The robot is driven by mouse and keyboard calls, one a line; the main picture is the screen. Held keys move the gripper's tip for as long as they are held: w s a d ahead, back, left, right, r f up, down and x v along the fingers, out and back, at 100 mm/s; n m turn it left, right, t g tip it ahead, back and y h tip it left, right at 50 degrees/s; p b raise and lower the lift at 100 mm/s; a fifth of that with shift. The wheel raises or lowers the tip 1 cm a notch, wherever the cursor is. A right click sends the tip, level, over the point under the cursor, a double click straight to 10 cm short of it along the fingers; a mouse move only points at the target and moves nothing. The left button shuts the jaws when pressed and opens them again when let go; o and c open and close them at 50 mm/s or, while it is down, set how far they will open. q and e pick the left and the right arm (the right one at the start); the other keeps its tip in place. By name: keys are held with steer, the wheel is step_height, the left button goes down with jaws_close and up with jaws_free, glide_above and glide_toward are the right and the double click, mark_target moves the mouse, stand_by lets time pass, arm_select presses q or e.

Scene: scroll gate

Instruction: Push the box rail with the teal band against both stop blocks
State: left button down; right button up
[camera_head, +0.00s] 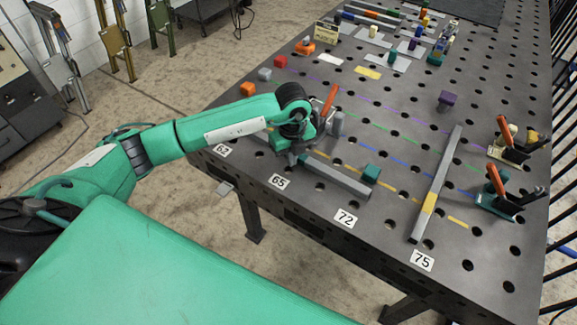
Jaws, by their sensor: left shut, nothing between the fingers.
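A grey box rail (340,179) lies near the front edge of the table, between the labels 65 and 72. I cannot make out a teal band on it; its left end is partly hidden by my left gripper. A small teal block (371,173) sits by its right end. My left gripper (293,157) is shut and empty, low at the rail's left end; I cannot tell whether they touch. A second grey rail (445,165) with a yellow band lies slanted at the right. I cannot tell which pieces are the stop blocks. My right gripper is not in view.
An orange-handled clamp (330,98) stands right behind my left gripper. Two more clamps (508,190) (510,143) stand at the right edge. A purple block (446,99) stands mid-table. Coloured blocks and rails crowd the far end. The perforated table (400,135) is mostly clear mid-way.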

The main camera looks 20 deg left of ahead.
arm_select(q)
steer(key=shift+w+d+b, duration=0.2)
steer(key=shift+w+b, duration=0.3)
steer(key=shift+w, duration=0.85)
steer(key=shift+s, duration=0.15)
steer(key=shift+s+a+p, duration=0.2)
steer(key=shift+s+p, duration=0.2)
steer(key=shift+s, duration=0.65)
step_height(320, 180, up, 8)
steer(key=p, duration=0.5)
